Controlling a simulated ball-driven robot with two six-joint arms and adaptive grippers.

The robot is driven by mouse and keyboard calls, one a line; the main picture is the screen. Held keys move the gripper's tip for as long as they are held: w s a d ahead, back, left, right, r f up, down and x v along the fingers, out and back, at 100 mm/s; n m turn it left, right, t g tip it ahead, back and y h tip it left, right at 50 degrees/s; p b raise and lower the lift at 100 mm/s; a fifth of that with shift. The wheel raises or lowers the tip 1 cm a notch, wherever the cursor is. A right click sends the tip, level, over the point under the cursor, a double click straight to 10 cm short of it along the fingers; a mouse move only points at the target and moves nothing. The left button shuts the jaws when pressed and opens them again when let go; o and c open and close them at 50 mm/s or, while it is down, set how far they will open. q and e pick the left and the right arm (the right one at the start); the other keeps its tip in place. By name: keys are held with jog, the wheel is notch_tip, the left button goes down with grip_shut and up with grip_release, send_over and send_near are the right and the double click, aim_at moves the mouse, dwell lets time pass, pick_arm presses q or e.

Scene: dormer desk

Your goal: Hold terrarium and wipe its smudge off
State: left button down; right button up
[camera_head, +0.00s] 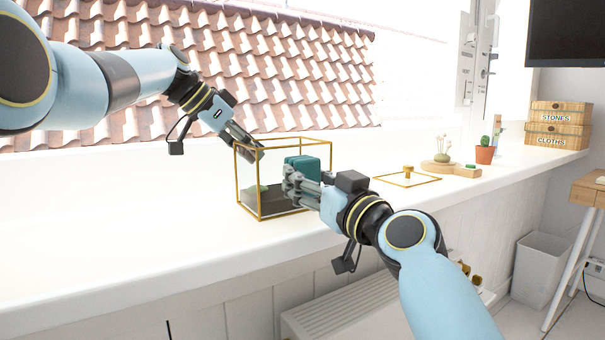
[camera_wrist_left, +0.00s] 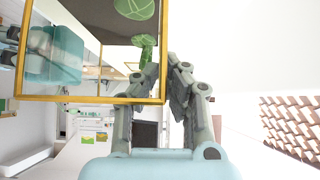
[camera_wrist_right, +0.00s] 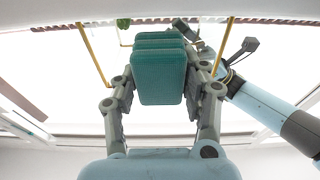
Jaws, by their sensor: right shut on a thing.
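The terrarium (camera_head: 258,216) is a clear glass box with thin gold edges, standing open-topped on the white sill. Dark soil and some green show inside. My left gripper (camera_head: 257,149) is at its upper back-left rim; in the left wrist view its fingers (camera_wrist_left: 167,70) lie close together at a gold edge (camera_wrist_left: 90,99), and I cannot tell whether they press on it. I cannot make out a smudge.
A gold-framed glass lid with a knob (camera_head: 408,171) lies on the sill to the right. Beyond it are a wooden board with small plants (camera_head: 450,169), a potted cactus (camera_head: 485,154) and stacked wooden boxes (camera_head: 557,134). The sill (camera_head: 120,265) is clear at left.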

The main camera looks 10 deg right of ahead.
pick_arm(q)
jog(key=shift+s+d+f, duration=0.15)
pick_arm(e)
jog(key=shift+a, duration=0.25)
jog(key=shift+s+d+f, duration=0.15)
jog(key=shift+s, duration=0.4)
jog(key=v, duration=0.4)
jog(key=r+v, duration=0.1)
jog(key=v, duration=0.1)
jog(key=shift+d, duration=0.15)
pick_arm(q)
jog(key=c, duration=1.4)
grip_release()
pick_arm(e)
jog(key=shift+w, duration=0.1)
